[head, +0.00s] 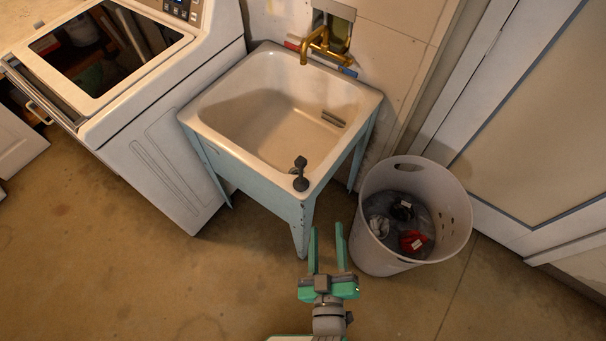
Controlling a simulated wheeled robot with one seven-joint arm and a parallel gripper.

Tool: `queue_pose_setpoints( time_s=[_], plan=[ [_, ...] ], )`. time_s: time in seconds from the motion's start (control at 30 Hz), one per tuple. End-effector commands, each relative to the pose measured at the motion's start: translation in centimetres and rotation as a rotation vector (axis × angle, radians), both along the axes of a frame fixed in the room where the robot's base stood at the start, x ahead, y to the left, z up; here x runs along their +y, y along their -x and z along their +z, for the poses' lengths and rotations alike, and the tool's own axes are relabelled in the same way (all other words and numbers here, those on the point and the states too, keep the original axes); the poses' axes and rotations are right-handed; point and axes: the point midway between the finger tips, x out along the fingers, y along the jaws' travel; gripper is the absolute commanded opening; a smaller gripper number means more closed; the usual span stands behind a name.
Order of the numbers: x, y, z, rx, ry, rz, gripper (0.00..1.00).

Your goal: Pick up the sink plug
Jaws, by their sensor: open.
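The sink plug (300,175) looks like a small dark grey stopper with a raised knob. It sits on the front right corner of the rim of the white utility sink (225,135). My gripper (326,229) has green fingers and is open and empty. In the picture it is below and slightly right of the plug, apart from it, in front of the sink's near leg. The exact height of the fingers is hard to tell.
A brass faucet (323,45) is on the wall behind the sink. A white laundry basket (372,249) with clothes stands right of my gripper. A white washing machine (165,160) stands left of the sink. The floor (130,270) at the front left is clear.

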Motion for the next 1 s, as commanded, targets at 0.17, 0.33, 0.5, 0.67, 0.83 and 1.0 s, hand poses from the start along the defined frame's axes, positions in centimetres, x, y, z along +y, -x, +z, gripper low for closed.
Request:
queue_pose_setpoints(
  time_s=[0.17,0.33,0.5,0.67,0.83,1.0],
  plan=[
    [-3.2,-6.6,3.0,-0.071,0.167,-0.054,0.42],
    [-6.4,-12.1,6.9,-0.13,0.292,-0.15,0.42],
    [-9.8,-16.5,11.5,-0.178,0.379,-0.277,0.42],
    [-12.9,-19.5,16.0,-0.209,0.419,-0.419,0.42],
    [-16.1,-21.5,20.6,-0.221,0.418,-0.581,0.42],
    [-19.1,-22.3,24.1,-0.203,0.37,-0.744,0.42]
  ],
)
